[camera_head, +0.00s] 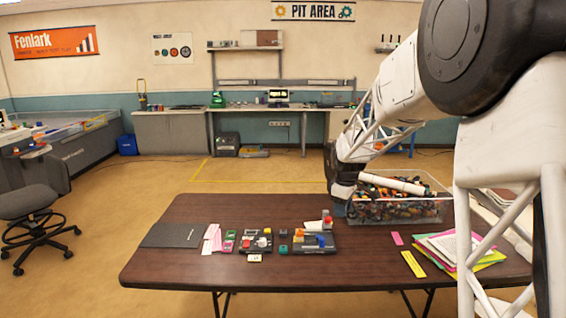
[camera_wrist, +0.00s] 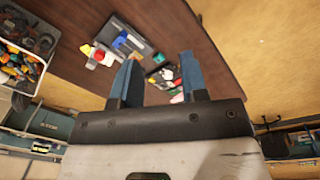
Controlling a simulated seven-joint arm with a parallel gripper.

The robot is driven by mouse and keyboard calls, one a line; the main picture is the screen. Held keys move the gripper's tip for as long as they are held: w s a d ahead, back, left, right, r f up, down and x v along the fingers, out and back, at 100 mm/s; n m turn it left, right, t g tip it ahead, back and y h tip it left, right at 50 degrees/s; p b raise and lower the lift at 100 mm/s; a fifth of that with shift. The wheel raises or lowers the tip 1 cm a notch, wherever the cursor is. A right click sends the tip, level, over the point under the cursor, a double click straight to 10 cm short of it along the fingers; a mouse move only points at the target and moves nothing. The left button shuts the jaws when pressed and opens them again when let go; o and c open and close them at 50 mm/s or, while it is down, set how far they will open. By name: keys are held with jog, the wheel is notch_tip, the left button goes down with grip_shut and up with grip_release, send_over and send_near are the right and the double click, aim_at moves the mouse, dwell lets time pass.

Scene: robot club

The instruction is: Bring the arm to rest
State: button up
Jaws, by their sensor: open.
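My gripper (camera_wrist: 160,82) is open, with its two blue fingers apart and nothing between them in the wrist view. In the head view my arm comes in from the right and bends down, with its dark wrist end (camera_head: 343,185) above the back of the brown table (camera_head: 190,268), just left of the clear bin. The fingertips are mostly hidden there. The wrist view shows the table (camera_wrist: 160,20) below and beyond the fingers.
A clear bin (camera_head: 405,212) of mixed parts stands at the table's back right. Two dark trays with small parts (camera_head: 313,243) lie mid-table, beside a dark flat case (camera_head: 173,235). Coloured papers (camera_head: 460,248) lie at right. The front left tabletop is clear.

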jog(key=s+r+m, duration=0.3)
jog(key=s, duration=0.9)
jog(key=s+r+m+t, duration=0.1)
jog(key=s+r+m, duration=0.2)
jog(key=s, duration=1)
jog(key=s+r+m, duration=0.3)
jog(key=s, duration=0.9)
jog(key=s+f+m, duration=0.2)
jog(key=s+f, duration=0.1)
jog(key=s, duration=0.9)
jog(key=shift+s+a+f+m+t, duration=0.25)
jog(key=shift+f+m+t, duration=0.05)
jog(key=shift+m, duration=0.1)
